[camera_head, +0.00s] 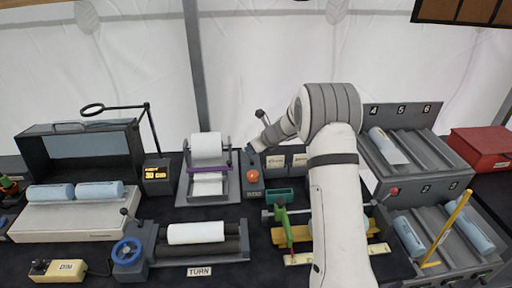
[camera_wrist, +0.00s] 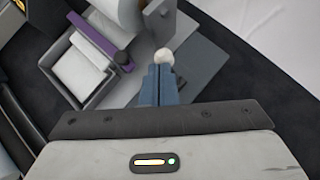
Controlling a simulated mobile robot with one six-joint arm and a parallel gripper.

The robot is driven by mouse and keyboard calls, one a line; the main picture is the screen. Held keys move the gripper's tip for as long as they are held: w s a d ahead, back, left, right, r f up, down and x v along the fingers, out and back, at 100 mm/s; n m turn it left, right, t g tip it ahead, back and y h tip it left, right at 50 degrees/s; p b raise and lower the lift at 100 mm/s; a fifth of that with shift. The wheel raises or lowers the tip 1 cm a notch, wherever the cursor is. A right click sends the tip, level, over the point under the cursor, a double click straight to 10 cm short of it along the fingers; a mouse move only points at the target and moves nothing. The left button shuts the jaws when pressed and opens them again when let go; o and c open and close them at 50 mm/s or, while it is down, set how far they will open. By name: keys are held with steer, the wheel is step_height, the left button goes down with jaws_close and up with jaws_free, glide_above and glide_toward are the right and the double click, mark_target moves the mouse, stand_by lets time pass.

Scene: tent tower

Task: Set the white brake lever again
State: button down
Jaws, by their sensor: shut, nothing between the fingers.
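The white ball knob (camera_wrist: 164,57) of the brake lever shows in the wrist view, right at the tips of my gripper (camera_wrist: 158,72). The blue-grey fingers are closed together with nothing between them. The knob is just beyond the tips; I cannot tell if they touch. The lever's shaft is mostly hidden. A grey side plate (camera_wrist: 158,20) of the paper-roll stand rises behind the knob. In the head view the stand (camera_head: 208,178) holds a white paper roll (camera_head: 207,146), and my gripper is to its right. I cannot make out the white knob there.
A purple bar (camera_wrist: 98,45) with a dark end knob crosses the paper strip beside my fingers. An orange ball (camera_head: 253,175) tops a grey box right of the stand.

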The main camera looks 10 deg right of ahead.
steer(key=shift+r+p, duration=0.6)
steer(key=shift+r, duration=0.25)
steer(key=shift+s+d+r, duration=0.1)
steer(key=shift+r, duration=0.1)
steer(key=s+d+r+p, duration=0.1)
steer(key=s+r+p, duration=0.3)
steer(key=r, duration=0.4)
steer(key=shift+s+d+p, duration=0.2)
steer(key=shift+s+p, duration=0.15)
steer(key=shift+s, duration=0.1)
